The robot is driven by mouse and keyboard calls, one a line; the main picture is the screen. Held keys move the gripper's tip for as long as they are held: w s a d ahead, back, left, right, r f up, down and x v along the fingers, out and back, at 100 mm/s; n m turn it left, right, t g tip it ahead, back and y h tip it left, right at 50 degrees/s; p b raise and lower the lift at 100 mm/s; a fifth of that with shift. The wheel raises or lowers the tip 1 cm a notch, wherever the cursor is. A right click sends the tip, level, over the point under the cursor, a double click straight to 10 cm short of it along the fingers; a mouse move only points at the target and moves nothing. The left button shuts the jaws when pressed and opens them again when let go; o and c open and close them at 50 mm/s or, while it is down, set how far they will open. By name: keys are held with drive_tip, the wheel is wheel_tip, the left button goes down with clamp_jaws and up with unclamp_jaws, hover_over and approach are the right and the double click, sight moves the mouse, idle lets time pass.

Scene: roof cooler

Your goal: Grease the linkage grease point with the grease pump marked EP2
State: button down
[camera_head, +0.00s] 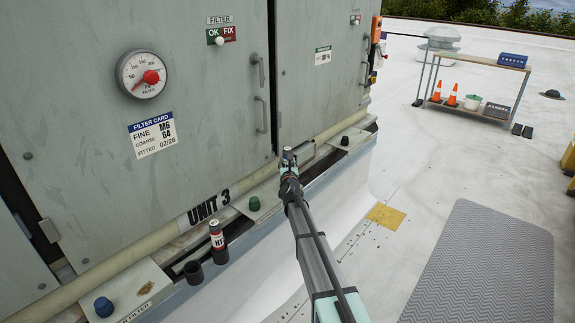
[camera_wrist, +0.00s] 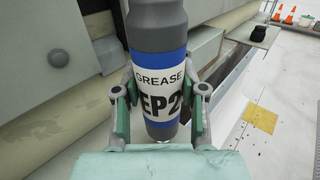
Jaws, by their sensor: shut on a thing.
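The grease pump marked EP2 (camera_wrist: 158,90) is a grey cylinder with blue bands and a white label, upright in the wrist view. My gripper (camera_wrist: 160,108) is shut on it, one finger on each side. In the head view the pump (camera_head: 288,154) shows small in my gripper (camera_head: 289,172), in front of the unit's lower ledge. Capped points stand along the ledge: a green one (camera_head: 254,203), a blue one (camera_head: 104,307) and a black one (camera_head: 345,141). A black one also shows in the wrist view (camera_wrist: 258,34). I cannot tell which is the linkage grease point.
A second pump with a red-banded label (camera_head: 217,238) stands in a holder beside an empty dark cup (camera_head: 194,273). The grey cabinet (camera_head: 200,90) rises behind the ledge. A grey mat (camera_head: 485,265) and a cart (camera_head: 470,103) are at right, with open roof between.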

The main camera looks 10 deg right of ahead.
sight(287, 148)
drive_tip(key=shift+r, duration=0.3)
drive_tip(key=shift+f+b, duration=0.75)
drive_tip(key=shift+b, duration=0.15)
drive_tip(key=shift+r+p, duration=0.4)
drive_tip(key=shift+r, duration=0.35)
drive_tip(key=shift+f+b, duration=0.7)
drive_tip(key=shift+b, duration=0.2)
drive_tip(key=shift+r+p, duration=0.4)
drive_tip(key=shift+r, duration=0.3)
drive_tip(key=shift+r+p, duration=2.7)
drive_tip(key=shift+r, duration=0.85)
